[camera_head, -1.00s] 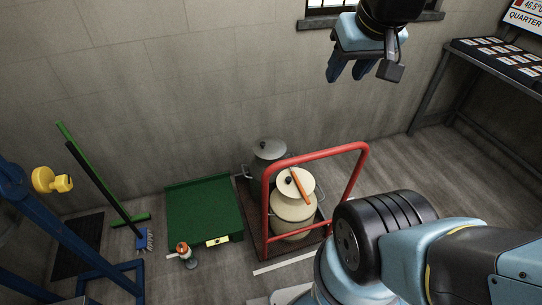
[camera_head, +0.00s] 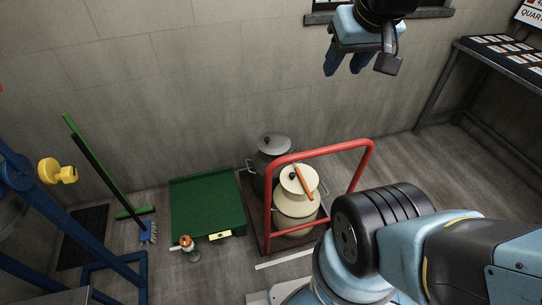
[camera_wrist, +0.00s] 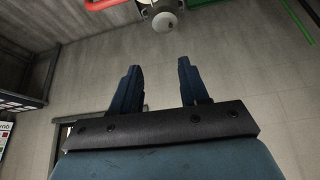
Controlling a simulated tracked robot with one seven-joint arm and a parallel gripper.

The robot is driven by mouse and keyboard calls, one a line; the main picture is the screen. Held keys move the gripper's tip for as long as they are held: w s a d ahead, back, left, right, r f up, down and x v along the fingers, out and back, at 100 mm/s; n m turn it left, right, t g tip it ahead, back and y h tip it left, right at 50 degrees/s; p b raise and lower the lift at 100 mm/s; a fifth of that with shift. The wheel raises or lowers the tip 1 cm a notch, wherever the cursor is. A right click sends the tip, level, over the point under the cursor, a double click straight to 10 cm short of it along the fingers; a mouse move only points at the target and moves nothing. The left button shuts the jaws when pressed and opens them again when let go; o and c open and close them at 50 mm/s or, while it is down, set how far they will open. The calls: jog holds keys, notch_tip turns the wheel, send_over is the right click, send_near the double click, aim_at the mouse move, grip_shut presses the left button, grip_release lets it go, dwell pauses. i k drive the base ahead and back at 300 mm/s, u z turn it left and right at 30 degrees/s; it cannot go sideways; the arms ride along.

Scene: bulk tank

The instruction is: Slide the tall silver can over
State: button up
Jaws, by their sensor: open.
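The silver-grey can (camera_head: 271,148) stands at the back of a low trolley, against the wall side. It has a grey lid with a dark knob, and its lower body is partly hidden by the cream can (camera_head: 296,207) and the red rail. The cream can has an orange bar across its lid. My gripper (camera_head: 347,72) is open and empty, high up near the wall and well above the cans. In the wrist view my gripper (camera_wrist: 158,88) shows its two fingers apart with nothing between them. The silver can's lid (camera_wrist: 164,20) shows at the top there.
A green platform (camera_head: 206,208) stands left of the trolley, with a small orange-topped bottle (camera_head: 188,246) in front. A dark table (camera_head: 500,62) stands right. Floor right of the trolley is clear.

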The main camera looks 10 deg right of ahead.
aim_at(261, 160)
jog(key=u, duration=1.55)
jog(key=k, duration=0.9)
jog(key=z, duration=1.4)
jog(key=i, duration=1.05)
